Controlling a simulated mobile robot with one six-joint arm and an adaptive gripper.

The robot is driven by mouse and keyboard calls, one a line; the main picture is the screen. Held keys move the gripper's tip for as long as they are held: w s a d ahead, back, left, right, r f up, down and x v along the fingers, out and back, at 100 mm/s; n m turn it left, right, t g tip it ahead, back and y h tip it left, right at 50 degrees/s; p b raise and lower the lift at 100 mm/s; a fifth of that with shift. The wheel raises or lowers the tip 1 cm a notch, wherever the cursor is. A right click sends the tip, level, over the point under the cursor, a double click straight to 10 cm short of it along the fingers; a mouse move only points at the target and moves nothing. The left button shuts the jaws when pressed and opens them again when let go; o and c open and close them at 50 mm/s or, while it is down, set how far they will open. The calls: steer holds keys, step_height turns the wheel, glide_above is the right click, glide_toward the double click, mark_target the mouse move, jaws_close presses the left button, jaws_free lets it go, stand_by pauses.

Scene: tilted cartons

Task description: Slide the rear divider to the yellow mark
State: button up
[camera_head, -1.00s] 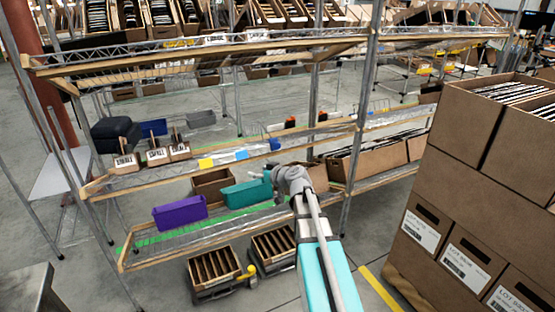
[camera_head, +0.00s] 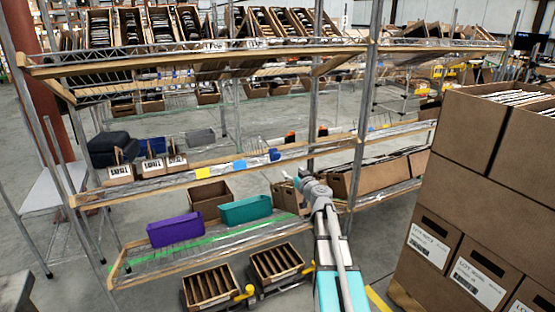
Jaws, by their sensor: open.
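Thin upright wire pieces stand on that shelf behind the marks, but I cannot tell which is the rear divider. My gripper (camera_head: 294,181) is small and partly hidden by my wrist. It is open, just below the middle shelf's front edge and right of the teal bin (camera_head: 245,209), apart from the marks. I see nothing held in it.
A purple bin (camera_head: 175,230) and a brown carton (camera_head: 209,196) share the lower shelf with the teal bin. Metal posts (camera_head: 372,60) frame the rack. Stacked cartons (camera_head: 470,170) block the right side.

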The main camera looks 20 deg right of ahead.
mark_target(278, 158)
steer(key=shift+w, duration=0.1)
steer(key=w, duration=1.3)
steer(key=shift+w+a, duration=0.25)
steer(key=shift+w, duration=0.05)
jaws_close()
steer(key=shift+d, duration=0.15)
